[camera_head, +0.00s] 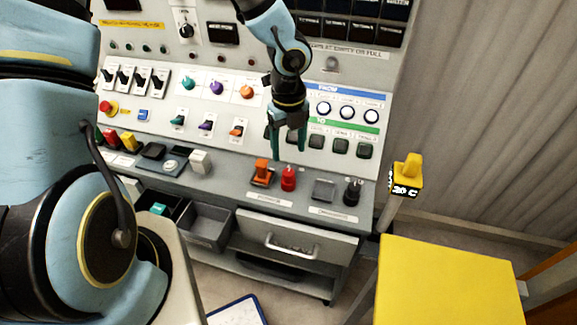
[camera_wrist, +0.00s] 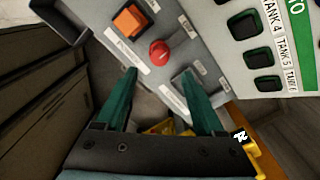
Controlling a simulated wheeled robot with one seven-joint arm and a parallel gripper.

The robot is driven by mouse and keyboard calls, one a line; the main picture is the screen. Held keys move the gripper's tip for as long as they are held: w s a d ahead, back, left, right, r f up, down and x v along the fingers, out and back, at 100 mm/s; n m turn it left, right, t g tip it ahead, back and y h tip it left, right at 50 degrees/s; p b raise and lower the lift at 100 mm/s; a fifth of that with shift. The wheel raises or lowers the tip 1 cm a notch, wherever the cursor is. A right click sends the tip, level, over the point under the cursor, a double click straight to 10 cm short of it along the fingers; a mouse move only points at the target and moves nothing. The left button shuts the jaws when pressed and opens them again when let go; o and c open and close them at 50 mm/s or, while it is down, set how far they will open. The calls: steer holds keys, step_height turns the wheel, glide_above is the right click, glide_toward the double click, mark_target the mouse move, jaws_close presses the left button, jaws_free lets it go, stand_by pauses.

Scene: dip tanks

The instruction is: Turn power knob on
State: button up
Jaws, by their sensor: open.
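A black rotary knob (camera_head: 186,30) sits on a white plate at the upper left of the control panel. Its label is too small to read, so I cannot tell whether it is the power knob. My gripper (camera_head: 289,150) is open and empty, pointing down in front of the panel's right half, well to the right of and below that knob. In the wrist view its two green fingers (camera_wrist: 159,75) stand apart with nothing between them. The black knob is not in the wrist view.
Below my gripper, the ledge carries an orange switch (camera_head: 262,172), a red knob (camera_head: 289,178) and a black joystick-like control (camera_head: 352,191). Teal, purple and orange knobs (camera_head: 217,88) are left of my gripper. A yellow table (camera_head: 450,285) stands at lower right.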

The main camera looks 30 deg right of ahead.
mark_target(288, 171)
step_height(288, 171, down, 8)
steer(key=shift+r, duration=0.25)
steer(key=shift+c, duration=0.3)
jaws_close()
stand_by(0.3)
